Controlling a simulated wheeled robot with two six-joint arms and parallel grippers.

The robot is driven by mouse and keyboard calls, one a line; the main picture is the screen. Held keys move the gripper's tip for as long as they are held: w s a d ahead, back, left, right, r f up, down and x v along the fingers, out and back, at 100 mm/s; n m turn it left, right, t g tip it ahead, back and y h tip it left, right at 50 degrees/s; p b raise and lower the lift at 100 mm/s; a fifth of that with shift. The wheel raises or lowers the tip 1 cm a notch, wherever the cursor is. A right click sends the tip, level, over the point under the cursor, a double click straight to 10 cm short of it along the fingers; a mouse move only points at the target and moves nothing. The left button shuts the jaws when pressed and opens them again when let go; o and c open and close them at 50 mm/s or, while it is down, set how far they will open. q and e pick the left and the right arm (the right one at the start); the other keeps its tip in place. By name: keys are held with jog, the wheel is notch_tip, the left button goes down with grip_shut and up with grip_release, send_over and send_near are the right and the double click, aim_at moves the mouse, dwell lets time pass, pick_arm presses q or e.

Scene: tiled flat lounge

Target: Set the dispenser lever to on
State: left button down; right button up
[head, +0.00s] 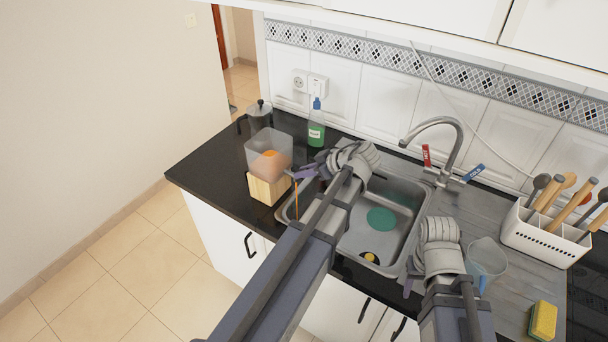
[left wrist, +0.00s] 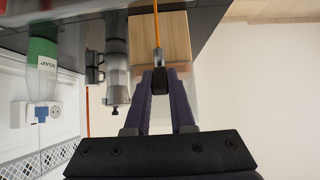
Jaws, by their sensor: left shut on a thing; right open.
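The dispenser has a clear grey hopper (head: 268,150) with something orange inside, on a wooden base (head: 268,190) at the counter's left part. The wooden base also shows in the left wrist view (left wrist: 178,38). A thin orange rod (head: 296,203) shows at its right side. In the left wrist view the orange rod (left wrist: 156,22) ends in a small grey and dark piece, which I take for the lever (left wrist: 159,78). My left gripper (head: 302,172) is shut on that piece, its purple fingers (left wrist: 160,92) on both sides. My right gripper (head: 411,281) is open beside the sink; its fingertips are partly hidden.
A moka pot (head: 259,117) and a green soap bottle (head: 316,128) stand behind the dispenser. The sink (head: 360,240) holds a green disc. Right of it are a tap (head: 447,160), a clear jug (head: 485,262), a sponge (head: 543,320) and a white utensil rack (head: 540,236).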

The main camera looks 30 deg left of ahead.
jog(key=shift+f, duration=0.1)
dwell(0.3)
pick_arm(q)
jog(key=c, duration=0.8)
grip_release()
jog(key=shift+o, duration=0.2)
jog(key=p+v, duration=0.4)
jog(key=v, duration=0.3)
jog(key=shift+d+r+p, duration=0.2)
jog(key=shift+d+p, duration=0.1)
jog(key=shift+p, duration=0.1)
pick_arm(e)
notch_tip(320, 180, up, 5)
jog(key=shift+f, duration=0.1)
pick_arm(q)
jog(key=s+d+f+m+h, duration=0.4)
jog(key=s+d+m, duration=0.4)
jog(key=d+m, duration=0.2)
jog(key=s+d+f+m+g+h, duration=0.1)
jog(key=s+d+f+m+h, duration=0.3)
jog(key=s+d+m, duration=0.3)
jog(key=d+m+h, duration=0.1)
jog(key=d+m, duration=0.2)
jog(key=d, duration=0.1)
jog(key=shift+s+m, duration=0.4)
